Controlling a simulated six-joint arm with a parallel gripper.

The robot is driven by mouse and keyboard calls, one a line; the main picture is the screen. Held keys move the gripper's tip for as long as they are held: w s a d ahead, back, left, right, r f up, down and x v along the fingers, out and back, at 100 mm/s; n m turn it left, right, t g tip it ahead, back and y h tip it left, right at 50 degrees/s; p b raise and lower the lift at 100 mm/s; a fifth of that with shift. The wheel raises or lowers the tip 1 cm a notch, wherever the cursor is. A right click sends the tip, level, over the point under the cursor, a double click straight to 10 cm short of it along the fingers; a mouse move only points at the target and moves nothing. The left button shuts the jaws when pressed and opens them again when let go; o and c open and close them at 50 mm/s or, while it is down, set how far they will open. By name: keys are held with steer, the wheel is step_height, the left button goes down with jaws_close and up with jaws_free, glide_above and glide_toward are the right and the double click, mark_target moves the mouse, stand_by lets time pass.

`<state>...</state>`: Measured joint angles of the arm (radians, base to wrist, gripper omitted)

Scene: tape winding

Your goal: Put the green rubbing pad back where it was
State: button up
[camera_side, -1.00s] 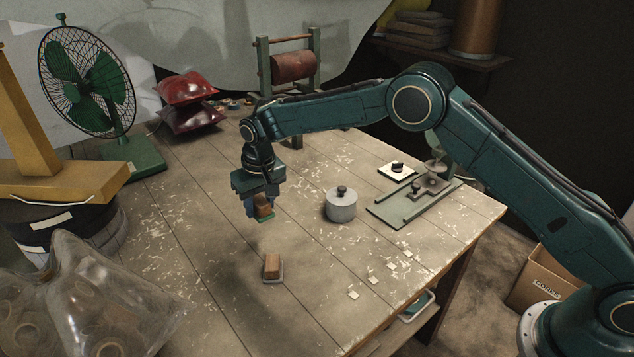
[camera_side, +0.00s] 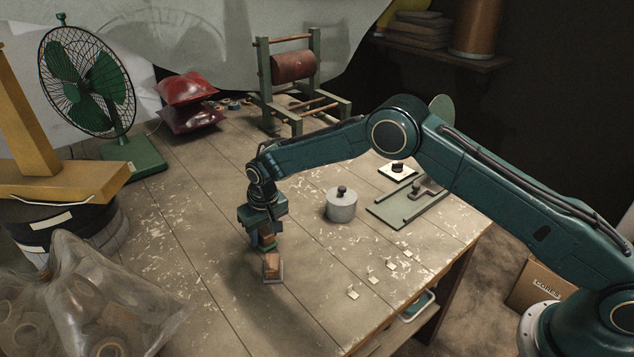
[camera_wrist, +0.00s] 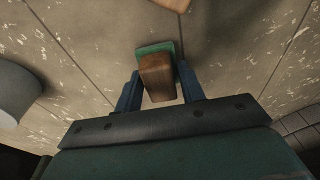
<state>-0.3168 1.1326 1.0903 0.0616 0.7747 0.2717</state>
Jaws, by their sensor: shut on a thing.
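My gripper (camera_side: 263,238) points down and is shut on the wooden handle of the green rubbing pad (camera_side: 269,247). In the wrist view my gripper (camera_wrist: 160,90) has one blue finger on each side of the brown handle, and the green pad (camera_wrist: 150,48) shows beyond it. The pad is low over the table, just behind a second wooden-handled block (camera_side: 272,265) with a pale base. That block's edge shows at the top of the wrist view (camera_wrist: 172,3). I cannot tell whether the green pad touches the table.
A grey lidded cylinder (camera_side: 342,206) stands to the right of my gripper, with a green plate fixture (camera_side: 392,213) beyond. Several small pale pieces (camera_side: 353,292) lie at the table's right front. A clear bag (camera_side: 95,305) is at the front left. Bare table lies left of my gripper.

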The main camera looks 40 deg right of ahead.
mark_target(268, 234)
steer(key=shift+f, duration=0.35)
steer(key=shift+f, duration=0.15)
steer(key=o, duration=0.9)
steer(key=shift+o, duration=0.2)
step_height(268, 234, up, 12)
steer(key=s, duration=0.1)
steer(key=shift+s, duration=0.4)
